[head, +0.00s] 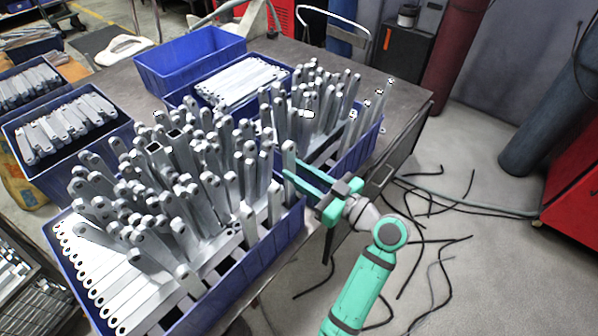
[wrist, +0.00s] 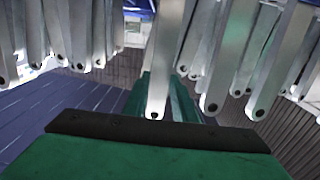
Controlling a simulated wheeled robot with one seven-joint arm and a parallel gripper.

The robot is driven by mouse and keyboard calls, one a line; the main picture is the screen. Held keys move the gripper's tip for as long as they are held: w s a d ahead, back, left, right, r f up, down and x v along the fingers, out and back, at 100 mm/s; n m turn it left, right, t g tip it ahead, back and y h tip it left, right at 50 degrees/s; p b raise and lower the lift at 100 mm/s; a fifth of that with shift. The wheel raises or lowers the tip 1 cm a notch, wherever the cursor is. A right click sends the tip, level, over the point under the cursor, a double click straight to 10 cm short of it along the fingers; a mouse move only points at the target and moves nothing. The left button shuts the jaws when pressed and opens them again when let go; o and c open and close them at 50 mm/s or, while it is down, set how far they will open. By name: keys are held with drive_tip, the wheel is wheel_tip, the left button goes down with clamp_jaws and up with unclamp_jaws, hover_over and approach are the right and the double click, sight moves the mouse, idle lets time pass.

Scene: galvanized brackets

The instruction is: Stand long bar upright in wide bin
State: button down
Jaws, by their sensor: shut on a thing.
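A long grey metal bar (head: 289,156) stands nearly upright between the green fingers of my gripper (head: 292,170), which is shut on it. In the wrist view the bar (wrist: 168,65) runs between the fingers, its holed end towards the camera. The bar is at the right back corner of the large blue front bin (head: 262,262), which looks like the wide bin. Many similar bars (head: 205,190) stand and lean in that bin. The held bar's lower end is hidden, so I cannot tell whether it touches the bin floor.
Another blue bin (head: 366,147) with upright bars adjoins behind, close to my gripper. An empty-looking blue bin (head: 190,60) stands at the back of the table (head: 405,105). Bars crowd closely around the fingers. Black cables (head: 440,200) lie on the floor at right.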

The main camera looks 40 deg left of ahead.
drive_tip(key=c, duration=1.4)
unclamp_jaws()
drive_tip(key=shift+o, duration=0.2)
drive_tip(key=d, duration=1)
drive_tip(key=shift+s+d, duration=0.4)
drive_tip(key=shift+s, duration=0.05)
